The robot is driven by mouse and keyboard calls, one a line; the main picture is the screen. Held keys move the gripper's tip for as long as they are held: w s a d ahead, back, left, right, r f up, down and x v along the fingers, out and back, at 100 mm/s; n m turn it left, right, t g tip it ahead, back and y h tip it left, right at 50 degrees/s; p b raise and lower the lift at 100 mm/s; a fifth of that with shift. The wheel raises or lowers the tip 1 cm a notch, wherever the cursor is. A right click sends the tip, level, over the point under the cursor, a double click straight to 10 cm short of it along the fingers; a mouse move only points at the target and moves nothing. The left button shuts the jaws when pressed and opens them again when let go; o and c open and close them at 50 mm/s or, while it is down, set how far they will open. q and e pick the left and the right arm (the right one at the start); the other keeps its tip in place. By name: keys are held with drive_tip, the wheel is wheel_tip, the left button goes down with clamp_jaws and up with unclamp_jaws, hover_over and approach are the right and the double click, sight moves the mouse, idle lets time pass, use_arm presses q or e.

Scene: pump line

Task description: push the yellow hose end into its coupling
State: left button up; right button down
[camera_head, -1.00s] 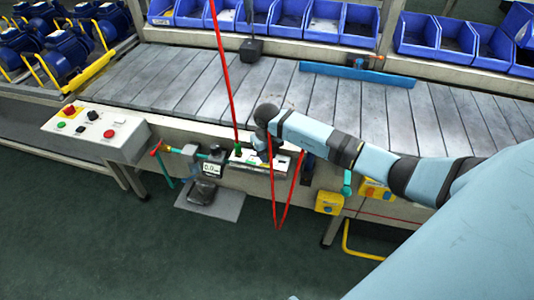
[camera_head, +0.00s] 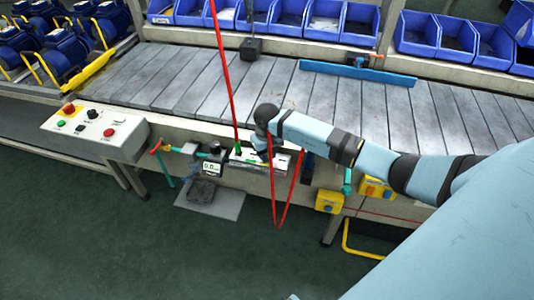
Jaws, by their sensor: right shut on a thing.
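My right gripper (camera_head: 265,152) points down at the front edge of the conveyor, just under my dark wrist. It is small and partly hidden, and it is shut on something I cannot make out. A thin red hose loop (camera_head: 280,215) hangs below it. The pale coupling block (camera_head: 244,158) on the conveyor front is right beside the gripper, with a green fitting on it. I cannot pick out the yellow hose end or its own coupling; the gripper and wrist cover part of the block. My left gripper is not in view.
A taut red line (camera_head: 223,65) runs from above to the green fitting. A control box (camera_head: 95,131) and a gauge (camera_head: 211,168) stand to the left. Yellow boxes (camera_head: 329,202) sit to the right. Blue bins (camera_head: 276,16) line the back; the slatted conveyor (camera_head: 190,80) is mostly clear.

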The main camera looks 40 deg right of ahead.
drive_tip(key=shift+f, duration=0.15)
idle(0.6)
drive_tip(key=c, duration=0.9)
unclamp_jaws()
drive_tip(key=shift+o, duration=0.5)
drive_tip(key=shift+r+p, duration=2.55)
drive_tip(key=shift+r, duration=1)
